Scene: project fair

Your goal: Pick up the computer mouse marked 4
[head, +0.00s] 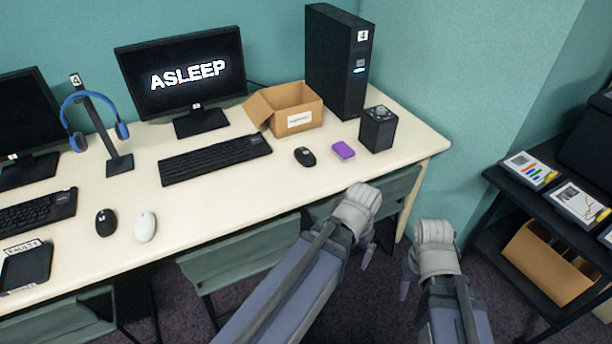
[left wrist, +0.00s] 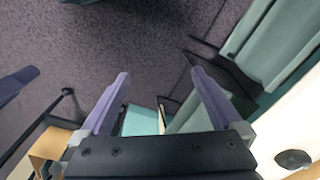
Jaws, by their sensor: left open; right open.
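A black computer mouse (head: 305,156) lies on the cream desk in front of the cardboard box, right of the keyboard. A second black mouse (head: 106,222) and a white mouse (head: 145,227) lie further left. I cannot read a 4 on any mouse. My left gripper (head: 372,254) is open and empty, off the desk's front edge, right of and nearer than the first black mouse. In the left wrist view its fingers point over the floor, and a black mouse (left wrist: 293,159) shows at lower right. My right gripper (head: 408,284) is open and empty, further right beyond the desk.
The desk (head: 220,208) also holds a purple block (head: 343,149), a black speaker-like box (head: 378,130), a keyboard (head: 215,158), the open box (head: 298,117) and a tower marked 4 (head: 335,65). Green chairs (head: 240,262) stand at its front. A black shelf (head: 500,185) stands right.

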